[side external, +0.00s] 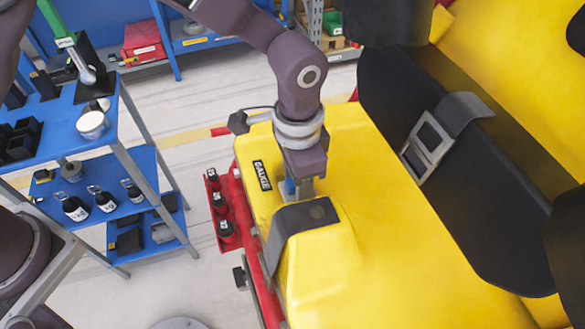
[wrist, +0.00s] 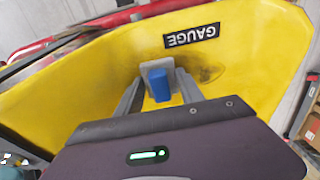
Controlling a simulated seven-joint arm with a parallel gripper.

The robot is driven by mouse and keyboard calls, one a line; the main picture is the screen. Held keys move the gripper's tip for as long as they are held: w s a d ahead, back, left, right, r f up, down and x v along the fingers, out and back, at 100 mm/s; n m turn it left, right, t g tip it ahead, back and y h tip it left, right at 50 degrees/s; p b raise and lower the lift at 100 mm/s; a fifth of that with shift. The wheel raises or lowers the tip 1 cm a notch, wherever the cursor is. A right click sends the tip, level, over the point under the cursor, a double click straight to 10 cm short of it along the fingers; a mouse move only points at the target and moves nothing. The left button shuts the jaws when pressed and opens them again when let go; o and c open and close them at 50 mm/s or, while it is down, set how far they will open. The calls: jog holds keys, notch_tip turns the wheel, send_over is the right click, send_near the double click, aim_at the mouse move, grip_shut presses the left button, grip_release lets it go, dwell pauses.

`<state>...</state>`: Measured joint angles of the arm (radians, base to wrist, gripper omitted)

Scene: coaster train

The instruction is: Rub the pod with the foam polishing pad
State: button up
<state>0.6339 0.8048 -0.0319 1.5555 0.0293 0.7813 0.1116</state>
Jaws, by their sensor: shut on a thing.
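The pod (side external: 352,175) is the large yellow shell, and it also fills much of the wrist view (wrist: 85,95). My gripper (side external: 298,190) points down at the pod's near end, beside the black GAUGE label (side external: 262,175). In the wrist view my gripper (wrist: 160,88) is shut on the polishing pad (wrist: 159,86), a blue block with a pale grey part around it. The pad is against or just above the yellow surface; I cannot tell which. A dark smudge (wrist: 210,70) shows on the pod just right of the pad. The pad is mostly hidden in the side view.
A grey strap plate (side external: 300,218) lies over the pod just in front of my gripper. A black padded seat with a buckle (side external: 428,140) is to the right. A red rack with black bottles (side external: 222,215) and a blue shelf cart (side external: 130,165) stand left.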

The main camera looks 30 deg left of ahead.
jog(key=shift+w+a, duration=3.8)
jog(key=shift+w, duration=0.1)
jog(key=shift+d, duration=0.35)
jog(key=shift+s+d, duration=3.55)
jog(key=shift+s, duration=0.1)
jog(key=shift+w+a, duration=3.8)
notch_tip(320, 180, up, 8)
